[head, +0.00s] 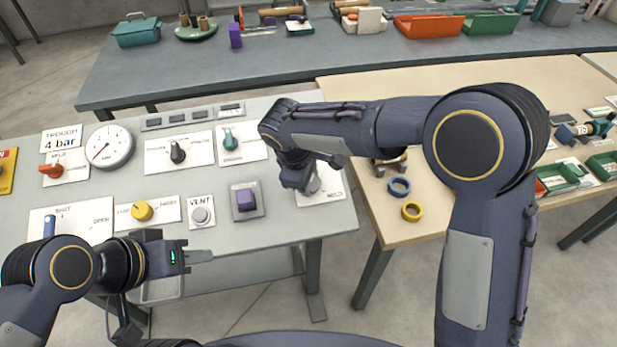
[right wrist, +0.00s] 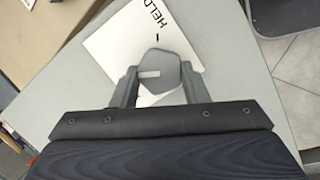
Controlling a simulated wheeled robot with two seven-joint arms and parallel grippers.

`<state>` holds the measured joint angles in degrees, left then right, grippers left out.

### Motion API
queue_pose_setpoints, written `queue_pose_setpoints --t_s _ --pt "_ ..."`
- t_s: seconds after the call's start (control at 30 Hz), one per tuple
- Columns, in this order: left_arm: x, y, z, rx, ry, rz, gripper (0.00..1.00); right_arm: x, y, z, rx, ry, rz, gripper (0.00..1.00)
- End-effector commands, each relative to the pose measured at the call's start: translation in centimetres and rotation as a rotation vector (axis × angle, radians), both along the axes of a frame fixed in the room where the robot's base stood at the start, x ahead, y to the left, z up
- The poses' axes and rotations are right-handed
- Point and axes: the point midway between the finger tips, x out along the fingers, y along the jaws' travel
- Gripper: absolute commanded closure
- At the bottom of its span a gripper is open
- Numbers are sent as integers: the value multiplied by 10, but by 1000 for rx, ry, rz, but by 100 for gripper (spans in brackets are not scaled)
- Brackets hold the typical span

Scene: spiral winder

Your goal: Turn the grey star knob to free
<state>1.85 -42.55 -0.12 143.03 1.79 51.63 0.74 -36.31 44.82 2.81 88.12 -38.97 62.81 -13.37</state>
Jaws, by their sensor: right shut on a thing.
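The grey star knob (right wrist: 161,70) sits on a white plate (right wrist: 135,40) marked HELD, with a light pointer line on its face. The other wording on the plate is hidden. My right gripper (right wrist: 157,88) has one finger on each side of the knob and is shut on it. In the head view the knob (head: 313,184) shows only partly behind the right gripper (head: 304,183), at the right end of the grey panel table. My left gripper (head: 198,256) is apart from everything, over the panel's front edge; its finger gap cannot be made out.
The grey panel (head: 300,243) also carries a purple square button (head: 246,200), a VENT button (head: 201,215), a yellow knob (head: 142,210), a black knob (head: 178,151), a teal knob (head: 229,138) and a gauge (head: 109,147). A wooden table (head: 440,223) with rings stands at right.

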Motion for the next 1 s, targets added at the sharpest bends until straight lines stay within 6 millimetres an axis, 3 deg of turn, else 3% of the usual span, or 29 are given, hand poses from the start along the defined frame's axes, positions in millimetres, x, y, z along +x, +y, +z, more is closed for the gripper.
queue_pose_setpoints --t_s 0.5,1.0 --pt "0 0 -7 0 0 0 64 -3 1 0 -120 -36 391 82" --pt "0 0 -8 0 0 0 64 -3 1 0 -160 -47 517 82"
